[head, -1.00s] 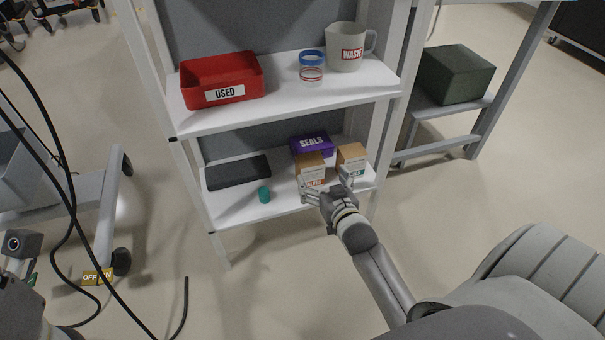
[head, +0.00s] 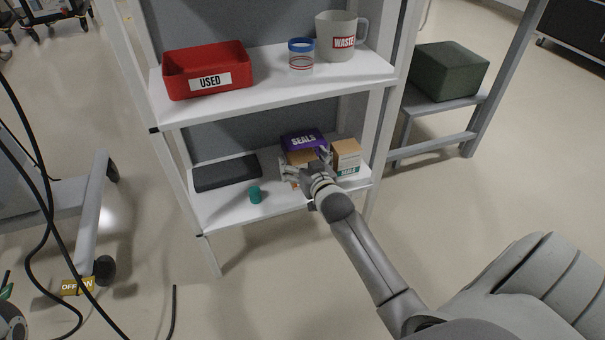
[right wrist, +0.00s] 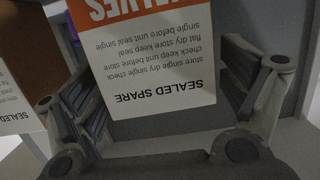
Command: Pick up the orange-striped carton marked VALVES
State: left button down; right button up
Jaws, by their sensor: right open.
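The VALVES carton (head: 299,157) is brown with a white label and stands on the lower shelf, mostly hidden behind my right gripper in the head view. In the right wrist view its orange stripe and white label (right wrist: 150,75) appear upside down and close up. My right gripper (head: 305,160) is open at the carton's front. Its fingers (right wrist: 158,72) show on either side of the label in the wrist view; whether they touch the carton I cannot tell. My left gripper is not in view.
A purple SEALS box (head: 303,139) is behind the carton. Another brown carton (head: 346,156) stands close on the right. A dark flat case (head: 227,172) and teal cylinder (head: 255,195) are to the left. The upper shelf (head: 270,92) is above, with a red USED bin (head: 206,70).

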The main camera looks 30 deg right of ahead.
jog(key=shift+w, duration=0.2)
jog(key=shift+c, duration=0.3)
jog(key=c, duration=1.1)
jog(key=shift+r, duration=0.15)
